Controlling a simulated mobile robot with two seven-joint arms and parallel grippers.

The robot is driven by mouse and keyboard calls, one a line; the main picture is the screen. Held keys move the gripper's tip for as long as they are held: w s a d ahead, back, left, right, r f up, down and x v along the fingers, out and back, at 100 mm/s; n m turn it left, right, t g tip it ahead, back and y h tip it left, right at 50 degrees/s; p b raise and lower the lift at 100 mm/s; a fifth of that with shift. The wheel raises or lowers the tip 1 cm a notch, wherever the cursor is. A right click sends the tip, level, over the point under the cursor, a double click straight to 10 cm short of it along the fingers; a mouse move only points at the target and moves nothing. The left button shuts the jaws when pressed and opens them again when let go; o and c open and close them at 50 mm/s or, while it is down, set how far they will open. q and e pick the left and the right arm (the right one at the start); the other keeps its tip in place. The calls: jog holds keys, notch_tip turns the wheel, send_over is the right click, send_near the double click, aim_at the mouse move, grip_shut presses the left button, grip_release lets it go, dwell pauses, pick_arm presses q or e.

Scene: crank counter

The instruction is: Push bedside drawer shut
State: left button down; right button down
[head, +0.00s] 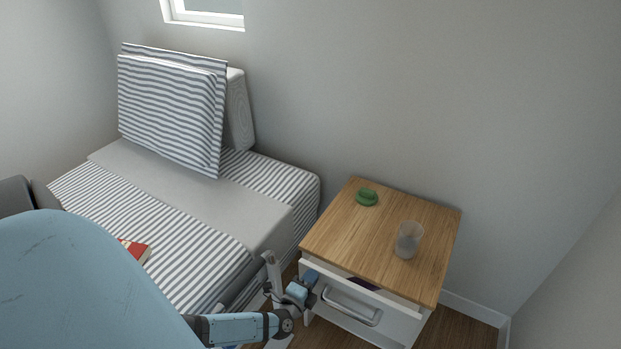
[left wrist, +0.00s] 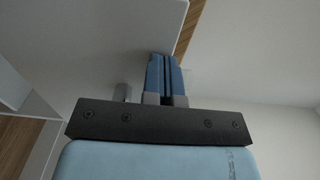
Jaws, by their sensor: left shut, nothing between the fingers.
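The bedside table (head: 385,205) has a wooden top and a white body. Its drawer (head: 392,322) is partly open; a narrow gap under the top shows something dark inside. The drawer front carries a pale bar handle (head: 350,307). My left gripper (head: 311,276) is at the left end of the drawer front, close to its upper edge; I cannot tell whether it touches. In the left wrist view its blue fingers (left wrist: 165,76) are together and empty, near a white surface and a wooden edge. My right gripper is not in view.
A green object (head: 366,197) and a clear cup (head: 408,240) stand on the table top. A bed with striped bedding (head: 190,235) and pillows (head: 170,105) is to the left, with a red book (head: 137,250) on it. Walls close off the back and right.

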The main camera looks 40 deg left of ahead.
aim_at(319, 267)
pick_arm(q)
jog(key=w+p, duration=0.1)
jog(key=w+a+r+p, duration=0.1)
jog(key=shift+w+p, duration=0.3)
jog(key=shift+p, duration=0.05)
jog(key=shift+w+f+p, duration=0.1)
jog(key=shift+w+p, duration=0.35)
jog(key=shift+p, duration=0.2)
jog(key=shift+w+f+p, duration=0.15)
jog(key=shift+w+p, duration=0.15)
jog(key=shift+p, duration=0.15)
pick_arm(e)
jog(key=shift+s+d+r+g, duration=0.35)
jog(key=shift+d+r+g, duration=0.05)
pick_arm(q)
jog(key=shift+w+d, duration=0.1)
